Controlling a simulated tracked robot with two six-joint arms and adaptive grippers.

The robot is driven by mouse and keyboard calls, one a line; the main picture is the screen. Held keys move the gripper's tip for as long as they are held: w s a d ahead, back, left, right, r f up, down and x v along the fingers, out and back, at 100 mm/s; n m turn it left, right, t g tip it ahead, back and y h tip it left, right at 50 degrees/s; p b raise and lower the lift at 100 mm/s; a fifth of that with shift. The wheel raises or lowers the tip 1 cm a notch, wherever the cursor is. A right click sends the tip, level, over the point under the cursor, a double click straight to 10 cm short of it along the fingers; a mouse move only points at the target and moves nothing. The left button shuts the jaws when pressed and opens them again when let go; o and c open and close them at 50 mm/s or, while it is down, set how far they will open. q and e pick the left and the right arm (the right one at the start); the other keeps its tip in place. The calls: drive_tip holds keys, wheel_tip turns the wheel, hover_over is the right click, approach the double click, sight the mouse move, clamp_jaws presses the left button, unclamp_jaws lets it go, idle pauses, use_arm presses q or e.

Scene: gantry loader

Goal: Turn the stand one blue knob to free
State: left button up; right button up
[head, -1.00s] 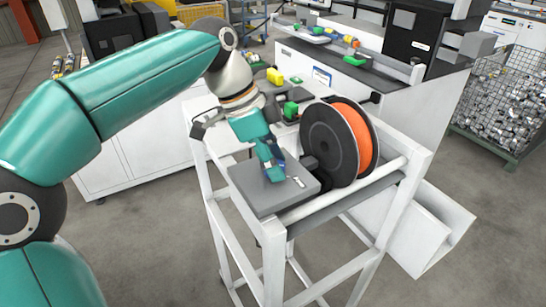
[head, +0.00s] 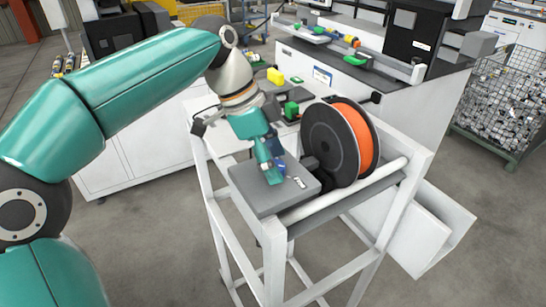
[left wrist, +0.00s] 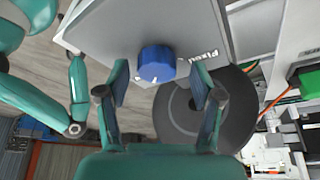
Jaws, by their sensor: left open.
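The blue knob (left wrist: 156,63) sits on the face of a grey box (left wrist: 110,28) and has a white pointer mark. White lettering that seems to read "fixed" is beside it, and another small white mark near the pointer is partly hidden. In the head view the grey box (head: 262,196) is on top of the white stand (head: 273,250), and only a bit of the knob (head: 281,167) shows behind the fingers. My left gripper (left wrist: 159,82) is open, pointing down at the box, with its fingers on either side of the knob and gaps visible.
A spool with a black flange (head: 327,146) and orange filament (head: 362,135) stands right beside the box. A white roller bar (head: 385,167) runs along the stand. A white bench with green and yellow parts is behind. A wire bin (head: 500,105) stands at the right.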

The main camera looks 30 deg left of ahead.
use_arm(q)
drive_tip(key=shift+r, duration=0.1)
drive_tip(key=v, duration=1.1)
drive_tip(key=shift+a+r, duration=0.2)
drive_tip(key=shift+r, duration=0.1)
idle(0.3)
